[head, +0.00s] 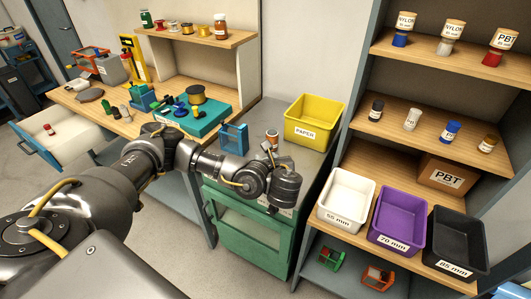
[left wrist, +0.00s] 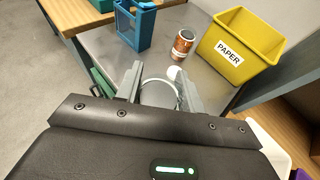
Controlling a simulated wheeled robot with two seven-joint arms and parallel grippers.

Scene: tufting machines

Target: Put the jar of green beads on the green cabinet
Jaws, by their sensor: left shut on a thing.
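The green cabinet (head: 252,228) stands in the middle, with a grey top. My left gripper (head: 286,187) is over the front right part of the cabinet top. In the left wrist view its two fingers (left wrist: 158,92) are shut on a round, clear jar-like thing (left wrist: 159,95) with a pale rim. I see little of it, and I cannot make out green beads in it. In the head view the gripper hides it. I cannot tell whether it touches the grey top. My right gripper is in neither view.
On the cabinet top are a yellow PAPER bin (head: 313,122), a brown-and-silver can (head: 272,138) and a blue frame-like holder (head: 234,138). White (head: 346,197), purple and black bins stand on the right shelf.

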